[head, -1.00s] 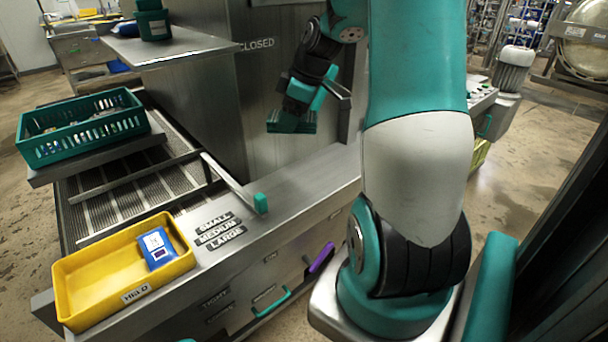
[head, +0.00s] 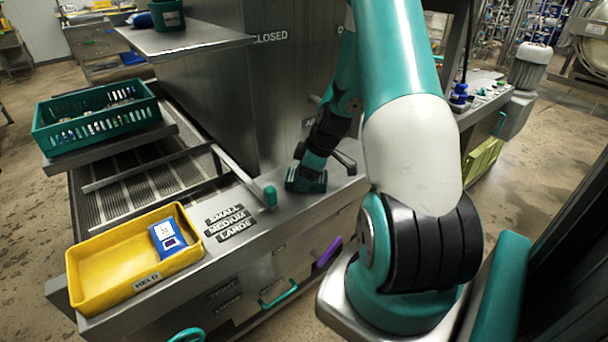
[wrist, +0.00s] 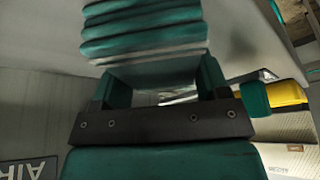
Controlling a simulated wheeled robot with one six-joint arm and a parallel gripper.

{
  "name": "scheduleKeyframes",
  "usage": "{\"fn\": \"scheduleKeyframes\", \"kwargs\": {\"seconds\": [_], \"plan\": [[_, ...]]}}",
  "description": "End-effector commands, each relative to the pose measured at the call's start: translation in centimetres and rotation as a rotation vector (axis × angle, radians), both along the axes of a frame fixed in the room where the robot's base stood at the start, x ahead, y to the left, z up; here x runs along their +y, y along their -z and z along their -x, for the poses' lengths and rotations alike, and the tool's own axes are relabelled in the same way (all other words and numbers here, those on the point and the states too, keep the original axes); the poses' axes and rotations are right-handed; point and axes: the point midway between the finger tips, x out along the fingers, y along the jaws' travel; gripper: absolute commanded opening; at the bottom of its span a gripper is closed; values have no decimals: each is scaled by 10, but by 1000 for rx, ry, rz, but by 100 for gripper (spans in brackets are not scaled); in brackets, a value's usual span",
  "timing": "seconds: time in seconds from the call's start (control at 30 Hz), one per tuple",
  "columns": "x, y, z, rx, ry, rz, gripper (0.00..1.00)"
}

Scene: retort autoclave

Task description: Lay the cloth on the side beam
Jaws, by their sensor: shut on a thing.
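The cloth (wrist: 143,32) is a folded teal bundle with several stacked layers, held between the fingers of my gripper (wrist: 157,82) in the wrist view. In the head view my gripper (head: 306,172) points down at the far part of the side beam (head: 282,218), a flat metal ledge. The cloth (head: 305,185) shows there as a small teal block at or just above the beam's top. I cannot tell whether it touches the metal.
A yellow tray (head: 100,294) with a blue device (head: 168,236) sits on the beam's near end. A lever with a teal knob (head: 270,196) stands left of my gripper. A green crate (head: 60,138) is farther left. The tall metal housing (head: 225,90) rises behind.

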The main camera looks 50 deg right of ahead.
Motion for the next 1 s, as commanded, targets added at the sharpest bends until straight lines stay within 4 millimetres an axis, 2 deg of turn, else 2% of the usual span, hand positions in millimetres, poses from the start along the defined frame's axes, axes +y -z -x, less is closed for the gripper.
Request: {"fn": "scheduleKeyframes", "kwargs": {"seconds": [0.3,0.33,0.43,0.8,0.87,1.0], "plan": [[0,3,0,-1,-1,1,46],[0,3,0,-1,-1,1,71],[0,2,0,-1,-1,1,94],[-1,-4,0,-2,1,2,94],[-3,-11,3,-3,2,3,94],[-10,-37,11,-6,3,6,94]]}}
